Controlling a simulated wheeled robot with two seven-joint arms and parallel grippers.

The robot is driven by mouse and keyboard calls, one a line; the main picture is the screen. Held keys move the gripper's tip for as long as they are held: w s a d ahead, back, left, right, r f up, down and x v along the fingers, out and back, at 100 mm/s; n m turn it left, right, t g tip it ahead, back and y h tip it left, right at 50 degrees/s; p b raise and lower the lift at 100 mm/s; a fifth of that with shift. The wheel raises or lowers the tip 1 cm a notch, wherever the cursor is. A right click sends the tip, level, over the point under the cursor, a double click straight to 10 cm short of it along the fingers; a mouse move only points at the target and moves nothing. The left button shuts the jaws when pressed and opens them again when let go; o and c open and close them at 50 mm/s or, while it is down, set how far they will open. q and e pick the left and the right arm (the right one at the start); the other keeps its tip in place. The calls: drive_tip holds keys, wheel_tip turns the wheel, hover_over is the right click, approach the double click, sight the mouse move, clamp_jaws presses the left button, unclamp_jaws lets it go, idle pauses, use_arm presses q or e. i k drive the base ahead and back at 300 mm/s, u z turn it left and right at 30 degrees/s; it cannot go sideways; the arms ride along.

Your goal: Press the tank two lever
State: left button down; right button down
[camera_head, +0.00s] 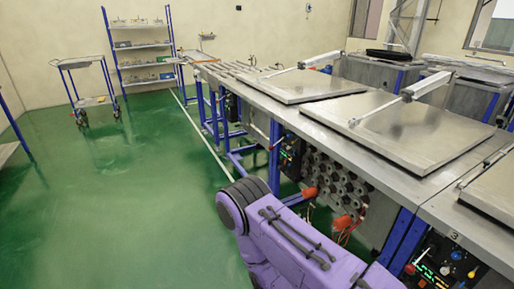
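A long steel bench holds tanks with flat metal lids. The nearer full lid (425,132) and the farther lid (300,86) lie closed, each with a white pneumatic arm above it. A control panel (289,150) with small lights is on the bench front. A red-orange knob (310,192) and another red-orange part (342,223) show lower down; I cannot tell which is the tank two lever. A panel marked 3 (455,252) is at the lower right, with a red knob (410,269) beside it. My purple arm crosses the lower middle; neither gripper shows.
Green floor (120,210) is open on the left. A blue-legged cart (84,85) and a shelf rack (140,48) stand at the back left. Blue bench legs (400,238) and steel tanks line the right. Another lid (495,188) lies at the right edge.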

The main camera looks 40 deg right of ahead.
sight(271, 149)
drive_tip(key=z, duration=0.45)
drive_tip(key=i, duration=0.95)
drive_tip(key=z, duration=1.65)
drive_tip(key=i, duration=0.8)
drive_tip(key=z, duration=0.65)
